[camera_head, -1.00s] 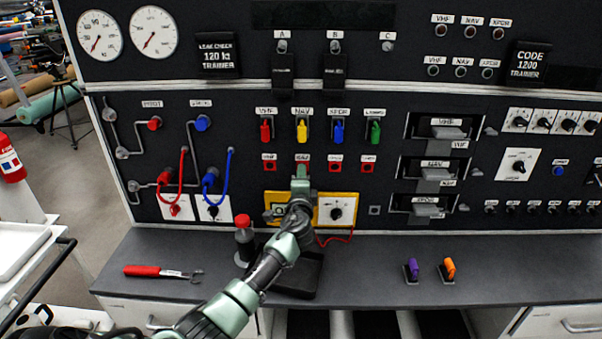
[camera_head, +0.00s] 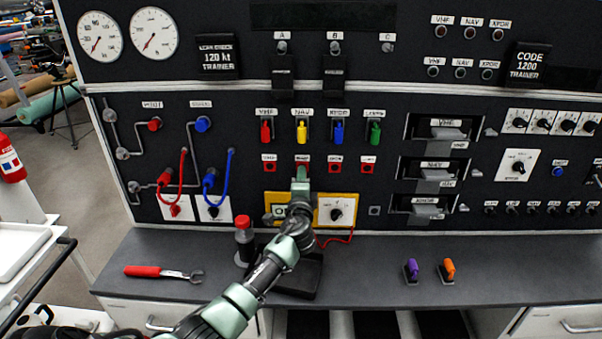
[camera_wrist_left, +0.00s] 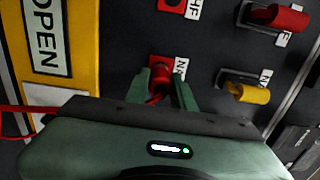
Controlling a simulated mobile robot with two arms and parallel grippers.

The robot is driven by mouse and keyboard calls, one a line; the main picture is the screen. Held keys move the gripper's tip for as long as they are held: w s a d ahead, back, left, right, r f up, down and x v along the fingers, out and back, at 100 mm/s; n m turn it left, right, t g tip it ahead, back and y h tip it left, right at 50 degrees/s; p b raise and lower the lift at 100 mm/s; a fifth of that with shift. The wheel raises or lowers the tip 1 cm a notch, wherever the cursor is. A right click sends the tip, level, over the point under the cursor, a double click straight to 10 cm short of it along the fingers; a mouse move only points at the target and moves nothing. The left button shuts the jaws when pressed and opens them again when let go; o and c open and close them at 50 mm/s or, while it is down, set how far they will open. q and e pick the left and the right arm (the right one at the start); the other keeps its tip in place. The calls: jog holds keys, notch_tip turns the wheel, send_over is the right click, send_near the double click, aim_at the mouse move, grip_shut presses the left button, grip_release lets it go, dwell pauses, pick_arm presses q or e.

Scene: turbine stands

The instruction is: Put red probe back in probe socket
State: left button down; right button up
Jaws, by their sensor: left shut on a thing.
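My left gripper (camera_head: 301,178) is at the NAV red socket (camera_head: 302,167) on the panel, above the yellow meter (camera_head: 336,212). In the left wrist view its two fingers (camera_wrist_left: 162,92) are shut on a red probe (camera_wrist_left: 158,91), whose tip points at the red square socket (camera_wrist_left: 166,66). I cannot tell whether the tip is inside it. A red cable (camera_head: 337,239) hangs below the meter and shows at left in the wrist view (camera_wrist_left: 25,109). A small grey square fitting (camera_head: 374,211), perhaps the probe socket, is right of the meter. My right gripper is not in view.
Coloured guarded switches (camera_head: 302,131) sit just above the red sockets. On the bench (camera_head: 375,265) are a red-capped bottle (camera_head: 243,238), a wrench (camera_head: 160,272), and purple (camera_head: 411,268) and orange (camera_head: 448,268) items. The bench's right part is clear.

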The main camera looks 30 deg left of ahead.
pick_arm(q)
jog(key=shift+s+d, duration=0.1)
jog(key=p+v, duration=0.1)
jog(key=v, duration=0.2)
dwell(0.6)
jog(key=shift+s+f, duration=0.1)
